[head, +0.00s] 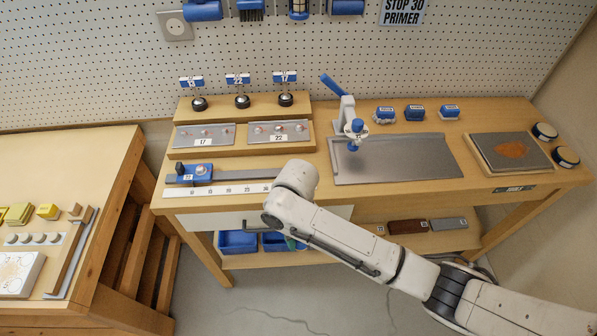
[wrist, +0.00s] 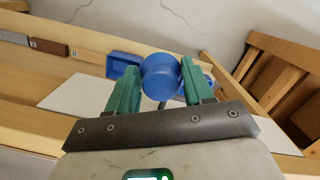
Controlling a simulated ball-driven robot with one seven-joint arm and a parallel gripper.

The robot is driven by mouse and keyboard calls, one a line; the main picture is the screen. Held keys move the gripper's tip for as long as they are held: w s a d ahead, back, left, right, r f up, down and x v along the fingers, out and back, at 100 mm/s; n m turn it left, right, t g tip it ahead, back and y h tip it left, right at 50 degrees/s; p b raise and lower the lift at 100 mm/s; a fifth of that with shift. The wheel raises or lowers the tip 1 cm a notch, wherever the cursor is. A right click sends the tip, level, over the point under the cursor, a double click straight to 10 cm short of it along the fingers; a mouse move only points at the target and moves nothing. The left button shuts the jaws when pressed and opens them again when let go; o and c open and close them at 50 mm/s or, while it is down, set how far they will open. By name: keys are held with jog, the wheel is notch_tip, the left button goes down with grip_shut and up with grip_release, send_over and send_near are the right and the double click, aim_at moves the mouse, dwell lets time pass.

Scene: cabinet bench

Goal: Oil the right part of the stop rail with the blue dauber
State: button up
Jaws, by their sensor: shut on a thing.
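The stop rail (head: 245,175) is a grey bar along the left front of the bench top, with a blue stop block (head: 190,173) at its left and a numbered scale (head: 215,190) in front. My arm covers the rail's right end. My gripper (wrist: 158,82) has green fingers, shut on a round blue thing that appears to be the blue dauber (wrist: 160,77). Its lower part is hidden. In the head view the gripper is mostly behind my arm, low in front of the bench, near the blue bins (head: 238,241).
Two sloped plates (head: 203,135) sit behind the rail. A rust-marked plate (head: 510,150) lies at right. Another wooden table (head: 95,165) stands left.

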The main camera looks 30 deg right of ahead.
jog(key=s+a+f, duration=0.1)
jog(key=s+f, duration=0.3)
jog(key=f, duration=0.9)
jog(key=shift+f, duration=0.1)
